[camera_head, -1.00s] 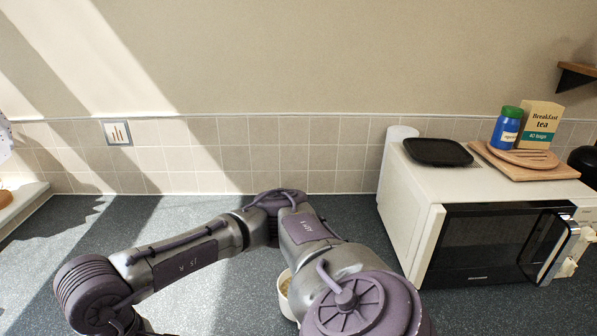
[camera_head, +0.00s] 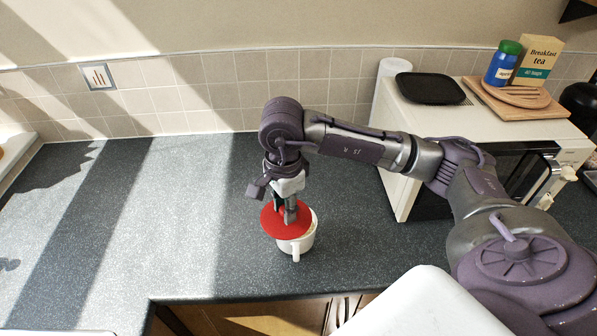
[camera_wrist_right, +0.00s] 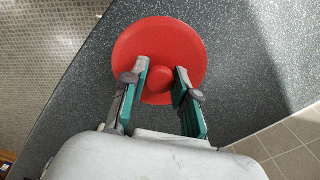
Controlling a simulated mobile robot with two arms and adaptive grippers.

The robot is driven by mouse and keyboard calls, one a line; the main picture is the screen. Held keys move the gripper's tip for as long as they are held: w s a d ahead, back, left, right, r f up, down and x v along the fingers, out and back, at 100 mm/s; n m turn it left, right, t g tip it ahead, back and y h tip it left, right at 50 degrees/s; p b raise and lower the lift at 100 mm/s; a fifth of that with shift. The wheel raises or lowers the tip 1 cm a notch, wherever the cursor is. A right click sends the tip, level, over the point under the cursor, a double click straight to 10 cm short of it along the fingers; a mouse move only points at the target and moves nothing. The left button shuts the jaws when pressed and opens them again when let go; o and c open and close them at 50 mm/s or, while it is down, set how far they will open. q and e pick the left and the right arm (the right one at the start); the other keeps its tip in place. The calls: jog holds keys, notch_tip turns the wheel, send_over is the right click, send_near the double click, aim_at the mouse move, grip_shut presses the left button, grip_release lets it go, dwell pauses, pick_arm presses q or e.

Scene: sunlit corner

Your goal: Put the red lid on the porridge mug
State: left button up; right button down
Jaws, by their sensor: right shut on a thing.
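The white porridge mug (camera_head: 304,243) stands on the dark counter in the head view, its handle facing the front. The red lid (camera_head: 272,222) is at the mug's top, shifted to the left, so part of the mug's rim shows at the right. I cannot tell whether the lid touches the rim. My right gripper (camera_head: 289,215) points down and is shut on the lid. In the right wrist view, its fingers (camera_wrist_right: 162,78) are on both sides of the round knob of the red lid (camera_wrist_right: 190,45); the mug is hidden there. My left gripper is not in view.
A white microwave (camera_head: 400,170) stands at the right, with a black tray (camera_head: 430,88), wooden boards (camera_head: 530,105), a blue jar (camera_head: 503,65) and a tea box (camera_head: 538,60) on top. The counter (camera_head: 180,220) left of the mug is clear.

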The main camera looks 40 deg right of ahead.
jog(key=d+m, duration=0.1)
jog(key=m, duration=0.1)
jog(key=w+d+r+m+p, duration=0.1)
jog(key=m, duration=0.2)
jog(key=d+m, duration=0.1)
jog(key=m, duration=0.1)
jog(key=shift+w+r+p, duration=0.35)
jog(key=shift+p, duration=0.05)
jog(key=shift+w+d+m, duration=0.15)
jog(key=shift+d+m, duration=0.15)
jog(key=shift+m, duration=0.7)
jog(key=shift+f+b, duration=0.6)
jog(key=shift+f, duration=0.65)
notch_tip(320, 180, down, 3)
jog(key=shift+r+b, duration=0.15)
jog(key=shift+b, duration=0.75)
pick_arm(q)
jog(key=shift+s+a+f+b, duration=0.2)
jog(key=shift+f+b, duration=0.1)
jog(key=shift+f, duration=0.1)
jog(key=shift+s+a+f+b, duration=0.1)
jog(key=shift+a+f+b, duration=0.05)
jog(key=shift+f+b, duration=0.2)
pick_arm(e)
jog(key=shift+f, duration=0.65)
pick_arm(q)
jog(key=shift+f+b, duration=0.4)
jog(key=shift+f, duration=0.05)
